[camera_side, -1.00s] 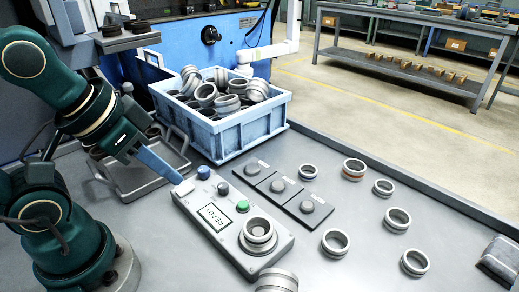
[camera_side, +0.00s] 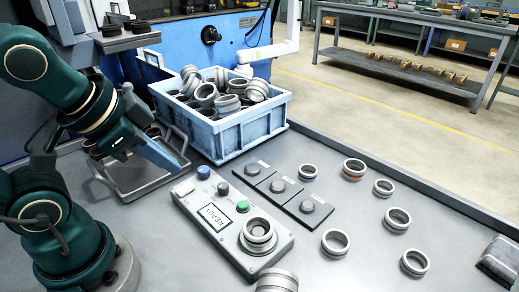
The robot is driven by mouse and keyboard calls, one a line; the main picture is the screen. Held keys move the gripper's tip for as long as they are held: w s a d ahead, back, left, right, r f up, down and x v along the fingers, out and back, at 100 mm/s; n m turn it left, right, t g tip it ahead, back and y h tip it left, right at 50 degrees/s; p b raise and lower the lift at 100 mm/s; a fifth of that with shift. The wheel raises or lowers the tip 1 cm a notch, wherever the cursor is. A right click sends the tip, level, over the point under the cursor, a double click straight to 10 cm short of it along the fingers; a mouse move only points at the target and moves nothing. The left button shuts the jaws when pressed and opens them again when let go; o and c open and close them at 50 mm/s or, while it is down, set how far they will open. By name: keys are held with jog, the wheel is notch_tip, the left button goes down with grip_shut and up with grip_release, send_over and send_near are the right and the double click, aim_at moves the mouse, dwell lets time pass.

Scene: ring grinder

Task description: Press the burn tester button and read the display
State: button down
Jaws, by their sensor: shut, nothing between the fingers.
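The burn tester (camera_side: 269,262) is a grey box on the bench with a blue knob (camera_side: 203,172), a dark knob (camera_side: 223,188) and a green button (camera_side: 242,206) along its far side. Its display (camera_side: 215,216) reads READY. A metal ring (camera_side: 258,230) sits on the round seat at its near right end. My gripper (camera_side: 184,172) is shut and empty, with its narrow blue-grey fingers pointing down to the right. In the picture its tips are just above the tester's far left end, left of the blue knob, and appear clear of it.
A blue crate (camera_side: 232,140) full of rings stands behind the tester. A dark strip with three round pads (camera_side: 315,221) lies right of it. Several loose rings (camera_side: 335,242) are spread over the right of the bench. A metal tray (camera_side: 128,198) lies behind my gripper.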

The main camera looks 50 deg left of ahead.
jog(key=w+a+m+y, duration=0.2)
jog(key=w+m, duration=0.1)
jog(key=m, duration=0.4)
jog(key=m+t+h, duration=0.1)
jog(key=m+t, duration=0.2)
jog(key=m, duration=1.2)
send_over(243, 206)
jog(key=shift+f, duration=0.7)
jog(key=shift+s, duration=0.35)
jog(key=shift+f, duration=4.4)
jog(key=shift+f, duration=0.1)
jog(key=shift+f, duration=0.3)
